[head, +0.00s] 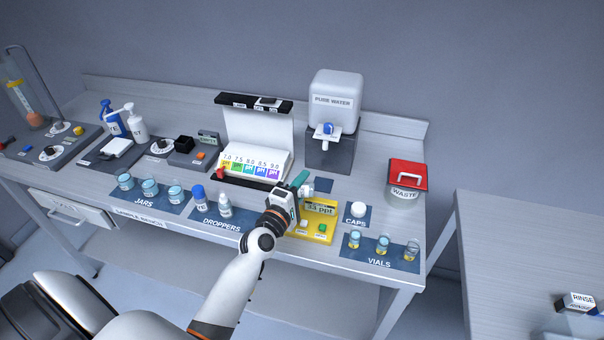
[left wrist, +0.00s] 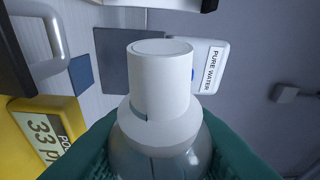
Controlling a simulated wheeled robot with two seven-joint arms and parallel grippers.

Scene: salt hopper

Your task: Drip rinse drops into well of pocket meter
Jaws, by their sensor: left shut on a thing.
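The yellow pocket meter (head: 319,232) lies on the bench near the front, its display reading about 33 ppt. It also shows at the left of the left wrist view (left wrist: 22,112). My left gripper (head: 300,183) is beside and partly over the meter in the head view. In the left wrist view its green fingers (left wrist: 160,150) are shut around a clear bottle with a white cap (left wrist: 160,85). The arm hides the bottle in the head view. I cannot make out the meter's well or any drop. My right gripper is not in view.
A dropper mat (head: 222,225) with two bottles lies left of my gripper. Several vials stand on the vials mat (head: 372,262) at right, below a white cap (head: 358,209). The pure water tank (head: 335,100) and red-lidded waste bin (head: 405,190) stand behind. A box marked rinse (head: 578,302) sits on the right table.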

